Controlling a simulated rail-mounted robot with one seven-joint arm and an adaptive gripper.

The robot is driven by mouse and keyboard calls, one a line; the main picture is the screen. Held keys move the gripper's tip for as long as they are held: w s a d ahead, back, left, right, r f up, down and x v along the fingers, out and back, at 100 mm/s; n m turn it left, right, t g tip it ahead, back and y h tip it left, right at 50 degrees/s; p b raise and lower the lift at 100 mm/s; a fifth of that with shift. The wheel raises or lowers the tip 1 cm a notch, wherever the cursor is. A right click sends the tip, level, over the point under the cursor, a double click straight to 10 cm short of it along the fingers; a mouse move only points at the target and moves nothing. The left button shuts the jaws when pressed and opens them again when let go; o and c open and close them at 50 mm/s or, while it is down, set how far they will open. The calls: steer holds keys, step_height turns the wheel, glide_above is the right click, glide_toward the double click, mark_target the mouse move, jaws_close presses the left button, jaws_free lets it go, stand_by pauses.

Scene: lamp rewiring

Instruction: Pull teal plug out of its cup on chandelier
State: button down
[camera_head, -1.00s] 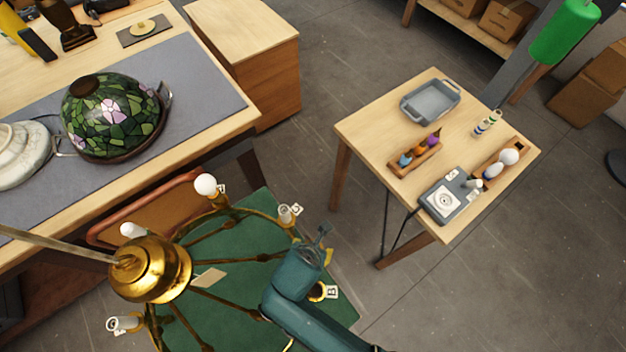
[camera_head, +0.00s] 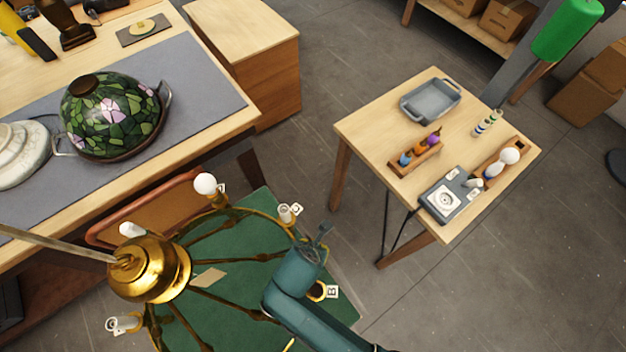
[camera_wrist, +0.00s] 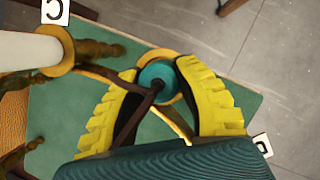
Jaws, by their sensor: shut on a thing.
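The teal plug (camera_wrist: 157,74) is round and sits between my gripper's yellow ribbed fingers in the wrist view. My gripper (camera_wrist: 160,66) is shut on it. A gold cup rim (camera_wrist: 160,54) shows around and behind the plug; I cannot tell how deep the plug sits in it. A dark cord or arm runs down from the plug. The brass chandelier (camera_head: 150,268) fills the lower left of the head view, with my teal arm reaching its right side. The plug is hidden behind my wrist there.
Other chandelier cups hold white candle sleeves (camera_head: 123,323) and a bulb (camera_head: 205,184). A sleeve (camera_wrist: 30,50) with a lettered tag is close at left in the wrist view. A side table (camera_head: 360,128) with tray and parts stands at right. Grey floor between is clear.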

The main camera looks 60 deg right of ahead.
steer(key=shift+r+p, duration=0.15)
steer(key=shift+p, duration=0.15)
step_height(320, 180, up, 5)
steer(key=p, duration=0.6)
steer(key=shift+f, duration=0.3)
